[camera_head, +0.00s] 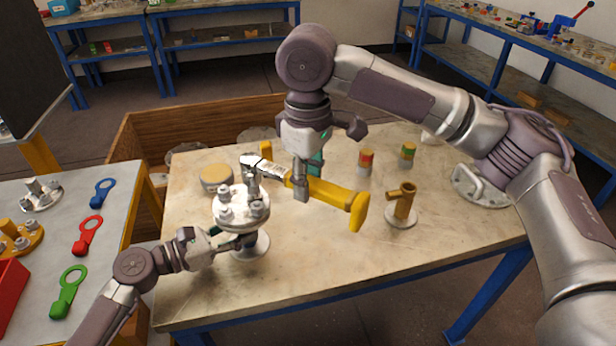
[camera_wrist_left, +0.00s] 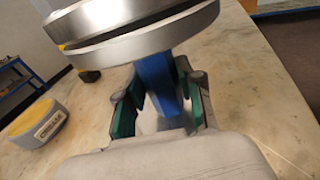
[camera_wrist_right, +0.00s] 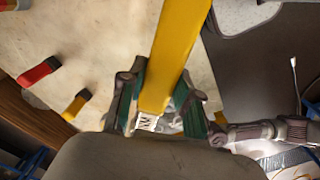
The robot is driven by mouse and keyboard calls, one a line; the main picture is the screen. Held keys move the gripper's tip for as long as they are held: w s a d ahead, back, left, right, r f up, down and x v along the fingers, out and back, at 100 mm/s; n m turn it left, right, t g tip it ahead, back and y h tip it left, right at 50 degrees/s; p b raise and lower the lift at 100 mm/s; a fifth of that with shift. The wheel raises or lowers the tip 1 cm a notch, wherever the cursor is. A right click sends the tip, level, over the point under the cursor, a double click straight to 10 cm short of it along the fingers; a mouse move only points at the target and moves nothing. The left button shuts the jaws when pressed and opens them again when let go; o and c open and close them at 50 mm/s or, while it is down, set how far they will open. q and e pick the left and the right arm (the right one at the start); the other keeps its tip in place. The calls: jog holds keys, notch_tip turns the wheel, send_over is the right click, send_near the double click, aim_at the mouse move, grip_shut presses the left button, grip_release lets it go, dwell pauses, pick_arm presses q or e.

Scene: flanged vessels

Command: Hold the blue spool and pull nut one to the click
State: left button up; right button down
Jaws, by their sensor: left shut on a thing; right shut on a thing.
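The flanged vessel (camera_head: 240,205) stands upright near the left part of the table, with several bolts and nuts on its top flange. Its blue spool (camera_wrist_left: 157,80) shows below the flange in the left wrist view. My left gripper (camera_head: 232,241) is shut on the blue spool from the front left; its pads also show in the left wrist view (camera_wrist_left: 160,108). My right gripper (camera_head: 301,188) is shut on the wrench with a yellow handle (camera_head: 335,194). The wrench head is over the flange, at a nut; I cannot tell which number it is or how fully it is seated.
A grease tin (camera_head: 215,178) sits behind the vessel. A brass post (camera_head: 402,203) and two banded cylinders (camera_head: 366,160) (camera_head: 407,154) stand to the right. The side table at left holds red (camera_head: 86,234), blue (camera_head: 103,191) and green (camera_head: 67,290) ring-ended tools. The table front is clear.

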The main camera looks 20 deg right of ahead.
jog(key=shift+f, duration=1)
jog(key=shift+m, duration=0.8)
jog(key=r, duration=0.3)
jog(key=s+a+r, duration=0.1)
jog(key=r, duration=0.1)
jog(key=shift+a, duration=0.1)
pick_arm(q)
jog(key=o, duration=1.1)
